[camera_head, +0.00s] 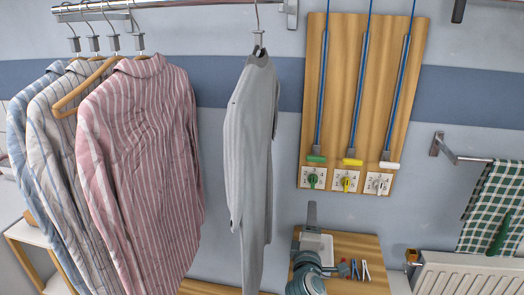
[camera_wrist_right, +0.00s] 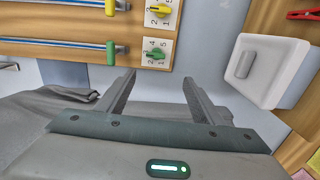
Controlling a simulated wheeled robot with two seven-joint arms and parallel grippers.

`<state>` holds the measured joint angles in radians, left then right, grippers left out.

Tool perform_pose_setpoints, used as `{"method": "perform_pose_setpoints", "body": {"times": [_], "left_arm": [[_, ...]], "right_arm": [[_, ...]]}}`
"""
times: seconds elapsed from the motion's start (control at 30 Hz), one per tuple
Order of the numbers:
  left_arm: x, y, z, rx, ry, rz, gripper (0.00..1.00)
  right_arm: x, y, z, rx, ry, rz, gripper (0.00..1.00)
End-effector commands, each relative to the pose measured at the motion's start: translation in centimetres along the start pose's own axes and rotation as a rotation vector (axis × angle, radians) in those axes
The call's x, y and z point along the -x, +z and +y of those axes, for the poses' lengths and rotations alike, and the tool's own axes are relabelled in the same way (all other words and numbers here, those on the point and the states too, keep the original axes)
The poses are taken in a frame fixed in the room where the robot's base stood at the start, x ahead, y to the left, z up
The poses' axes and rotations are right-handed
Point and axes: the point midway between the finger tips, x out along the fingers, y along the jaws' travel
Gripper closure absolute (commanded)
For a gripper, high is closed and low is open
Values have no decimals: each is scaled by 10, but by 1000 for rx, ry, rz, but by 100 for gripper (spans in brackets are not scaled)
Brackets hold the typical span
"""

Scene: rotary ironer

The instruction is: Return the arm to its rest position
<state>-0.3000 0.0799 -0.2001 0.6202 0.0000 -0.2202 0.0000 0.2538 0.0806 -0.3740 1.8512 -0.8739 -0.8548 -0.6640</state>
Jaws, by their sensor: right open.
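My right gripper (camera_head: 321,242) is at the lower middle of the head view, just right of the hanging grey shirt (camera_head: 250,130) and above a small wooden surface (camera_head: 365,245). In the right wrist view the right gripper (camera_wrist_right: 160,85) has its two fingers spread wide, with nothing between them. Beyond the fingers are the wall and a board with dials. My left gripper does not show.
Striped shirts (camera_head: 150,150) hang from a rail at left. A wooden board (camera_head: 345,90) holds blue rods and dials. A white switch plate (camera_wrist_right: 270,70) is close to the right finger. Clothespins (camera_head: 354,270), a radiator (camera_head: 465,275) and a checked towel (camera_head: 490,205) lie right.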

Motion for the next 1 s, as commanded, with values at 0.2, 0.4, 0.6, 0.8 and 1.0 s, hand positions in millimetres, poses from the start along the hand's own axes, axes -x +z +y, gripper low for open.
{"method": "perform_pose_setpoints", "body": {"times": [0.2,0.4,0.6,0.8,1.0], "left_arm": [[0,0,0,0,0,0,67],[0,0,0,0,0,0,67],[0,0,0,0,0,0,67],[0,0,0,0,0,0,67],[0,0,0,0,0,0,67]], "right_arm": [[34,30,-53,-153,-146,-42,39],[105,73,-131,-407,-393,-140,39],[205,111,-199,-662,-666,-284,39],[297,134,-233,-838,-880,-424,39],[354,146,-244,-924,-1004,-515,39]]}}
